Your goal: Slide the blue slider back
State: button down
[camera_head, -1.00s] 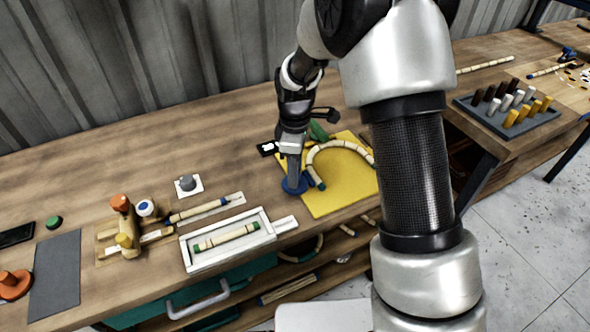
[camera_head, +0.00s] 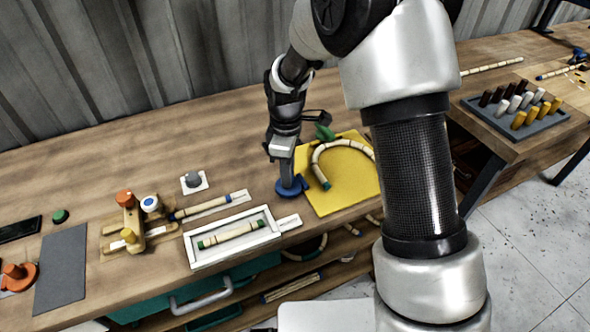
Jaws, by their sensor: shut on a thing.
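The blue slider (camera_head: 291,188) is a round blue piece at the left edge of the yellow board (camera_head: 340,201). My gripper (camera_head: 287,174) points down onto it and is shut on it; the fingers hide part of the slider. A bent, segmented rattan piece (camera_head: 340,145) lies in an arch on the board. Its near end, with a dark green tip, lies just right of the slider, with a small gap. A green part (camera_head: 324,132) stands at the board's back edge, partly behind my gripper.
A white tray (camera_head: 190,248) with a green-tipped rattan stick (camera_head: 230,234) lies left of the board. A grey knob on a white plate (camera_head: 193,181) stands behind the tray. The table's back left is clear.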

jog(key=shift+s+a, duration=0.1)
jog(key=shift+a, duration=0.2)
jog(key=c, duration=1.6)
grip_release()
jog(key=shift+r, duration=0.2)
notch_tip(320, 180, up, 17)
jog(key=shift+r+p, duration=0.1)
jog(key=shift+p, duration=0.6)
